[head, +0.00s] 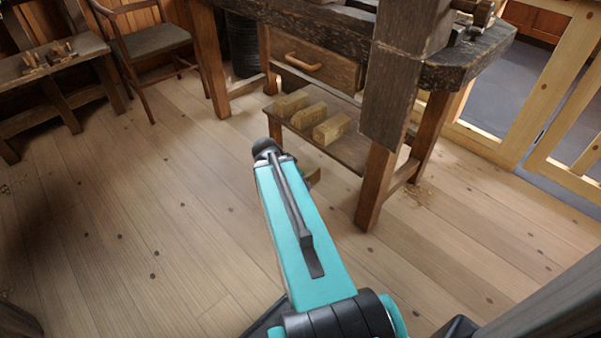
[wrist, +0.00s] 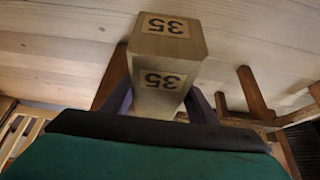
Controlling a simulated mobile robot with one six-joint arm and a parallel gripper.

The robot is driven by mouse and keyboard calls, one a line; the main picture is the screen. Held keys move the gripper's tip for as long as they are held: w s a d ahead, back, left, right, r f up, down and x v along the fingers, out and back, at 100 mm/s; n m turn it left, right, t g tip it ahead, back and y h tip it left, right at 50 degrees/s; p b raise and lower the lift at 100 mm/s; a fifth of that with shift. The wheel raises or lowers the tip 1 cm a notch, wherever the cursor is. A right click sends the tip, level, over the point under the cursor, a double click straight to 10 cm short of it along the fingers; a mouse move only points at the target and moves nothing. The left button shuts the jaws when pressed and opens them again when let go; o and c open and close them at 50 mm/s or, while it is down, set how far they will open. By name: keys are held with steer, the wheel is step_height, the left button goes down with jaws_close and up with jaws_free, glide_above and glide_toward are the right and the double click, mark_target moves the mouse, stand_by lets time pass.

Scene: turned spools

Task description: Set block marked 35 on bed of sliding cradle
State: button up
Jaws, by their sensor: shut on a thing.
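A pale wooden block marked 35 (wrist: 167,45) fills the middle of the wrist view, its number shown on two faces. My gripper (wrist: 160,100) is shut on this block, with a dark finger on each side of it. In the head view my teal arm hides the gripper and most of what it holds; only a small brown piece shows beside the arm's far end, and I cannot tell what it is. I cannot make out the sliding cradle in either view.
A dark wooden workbench (head: 420,75) with a drawer (head: 315,66) stands ahead. Several wooden blocks lie on its low shelf (head: 345,152). A chair (head: 155,42) and a small bench (head: 45,65) stand at the far left. A pale wooden gate (head: 545,85) is at right. The plank floor (head: 140,220) at left is clear.

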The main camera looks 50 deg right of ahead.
steer(key=w+a+r+n+t+y+p, duration=0.2)
steer(key=w+a+r+n+p, duration=0.4)
steer(key=a+r+p, duration=0.3)
steer(key=w+a+r+n+t+y+p, duration=0.2)
steer(key=w+a+r+n+p, duration=0.4)
steer(key=a+r, duration=1)
steer(key=w+a+r+n+t+y+p, duration=0.1)
steer(key=w+a+r+n+t+p, duration=0.1)
steer(key=w+a+r+n+p, duration=0.4)
steer(key=w+a+r+p, duration=0.4)
steer(key=a+r+p, duration=0.2)
steer(key=r+p, duration=0.2)
step_height(320, 180, up, 2)
steer(key=shift+w+a+y, duration=0.15)
steer(key=shift+w+y, duration=0.15)
steer(key=shift+y, duration=0.1)
steer(key=shift+w, duration=0.1)
